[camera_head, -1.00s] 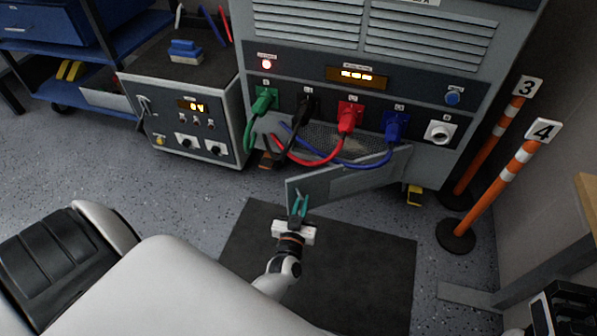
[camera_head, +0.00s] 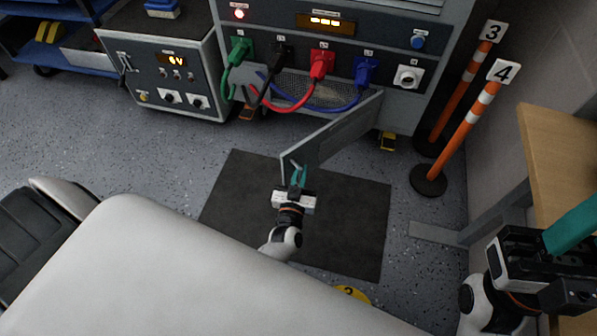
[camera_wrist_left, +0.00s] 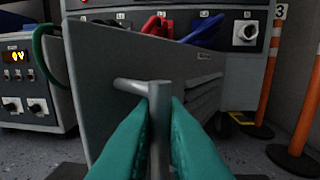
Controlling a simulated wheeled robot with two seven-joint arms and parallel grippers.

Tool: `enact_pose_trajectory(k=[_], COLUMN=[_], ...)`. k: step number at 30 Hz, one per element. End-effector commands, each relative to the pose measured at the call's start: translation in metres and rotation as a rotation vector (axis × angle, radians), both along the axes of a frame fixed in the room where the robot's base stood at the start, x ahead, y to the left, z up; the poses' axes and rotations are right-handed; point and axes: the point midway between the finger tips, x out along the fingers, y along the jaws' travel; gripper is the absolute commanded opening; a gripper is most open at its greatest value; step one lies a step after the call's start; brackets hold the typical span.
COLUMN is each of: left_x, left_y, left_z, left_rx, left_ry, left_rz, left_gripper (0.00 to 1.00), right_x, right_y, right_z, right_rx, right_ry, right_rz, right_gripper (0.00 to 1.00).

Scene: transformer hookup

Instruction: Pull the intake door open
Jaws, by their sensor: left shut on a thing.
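The grey intake door (camera_head: 345,128) stands swung out from the lower front of the transformer cabinet, its right edge near the cabinet. My left gripper (camera_head: 298,178) is at the door's free left end. In the left wrist view the teal fingers (camera_wrist_left: 160,135) are closed around the upright part of a grey metal handle (camera_wrist_left: 145,88) on the door (camera_wrist_left: 130,70). My right gripper (camera_head: 572,230) is at the far right beside a wooden surface; its teal finger is cut off by the picture edge, so its opening is hidden.
Green, black, red and blue cables (camera_head: 321,65) hang from the cabinet (camera_head: 290,50) above the door. Orange posts marked 3 (camera_head: 465,80) and 4 (camera_head: 470,120) stand to the right. A dark mat (camera_head: 350,225) lies below the door. A wheeled control unit (camera_head: 170,75) stands left.

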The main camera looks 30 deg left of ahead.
Motion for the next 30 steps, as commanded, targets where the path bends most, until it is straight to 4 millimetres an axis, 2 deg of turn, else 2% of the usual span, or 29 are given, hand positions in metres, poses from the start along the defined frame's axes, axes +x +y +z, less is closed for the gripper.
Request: enact_pose_trajectory(k=[2,3,6,14,17,20,22,30], left_x=[0.002,0.002,0.002,0.000,-0.006,-0.019,-0.031,-0.066], left_y=[-0.002,-0.002,-0.002,-0.001,-0.003,-0.007,-0.010,-0.021], left_z=[0.001,0.001,0.001,0.001,0.001,0.002,0.002,0.002], left_rx=[0.000,0.000,-0.001,0.000,0.000,0.000,0.000,-0.001], left_ry=[-0.002,-0.002,-0.001,0.000,0.001,0.004,0.005,0.001], left_rz=[-0.004,-0.004,-0.004,-0.002,-0.002,-0.003,-0.003,-0.004], left_gripper=[0.00,0.14,0.30,0.30,0.30,0.30,0.30,0.30], right_x=[0.000,0.000,0.000,0.000,0.000,-0.001,-0.002,-0.005], right_y=[0.000,0.000,0.000,0.000,0.000,-0.001,-0.001,-0.001], right_z=[0.000,0.000,0.000,0.000,0.003,0.006,-0.003,0.004], right_rx=[0.000,0.000,0.000,-0.001,0.000,0.004,0.004,0.005], right_ry=[0.000,0.000,0.001,0.002,0.001,0.004,0.047,0.052], right_rz=[0.000,0.000,0.000,0.000,0.000,-0.001,0.000,0.000], right_gripper=[0.36,0.36,0.36,0.36,0.36,0.36,0.36,0.36])
